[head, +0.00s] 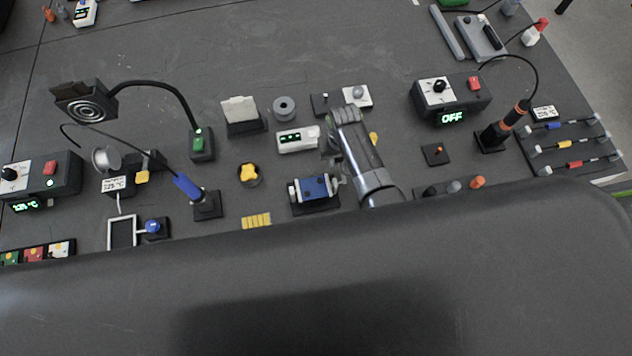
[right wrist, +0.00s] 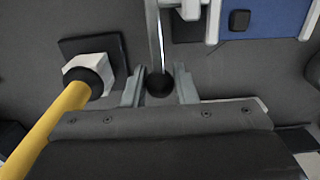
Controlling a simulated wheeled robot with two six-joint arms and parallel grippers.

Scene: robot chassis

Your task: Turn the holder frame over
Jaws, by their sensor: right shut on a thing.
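The holder frame (head: 293,194) stands on a dark base near the front middle of the bench. It holds a blue board (head: 315,187), lying roughly flat with its face up. In the right wrist view, part of the blue board (right wrist: 265,18) shows at the top right beside pale frame parts. A thin metal rod there ends in a round black knob (right wrist: 160,85). My right gripper (right wrist: 160,90) is shut on this knob, one finger on each side. In the head view, my right arm hides much of the gripper and the grip. My left gripper is not in view.
A yellow handle (right wrist: 52,125) with a black end stands close left of my gripper in the wrist view. A white device with a green display (head: 298,139) lies behind the holder. A yellow knob (head: 249,173) is left of it. A yellow strip (head: 257,221) lies in front.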

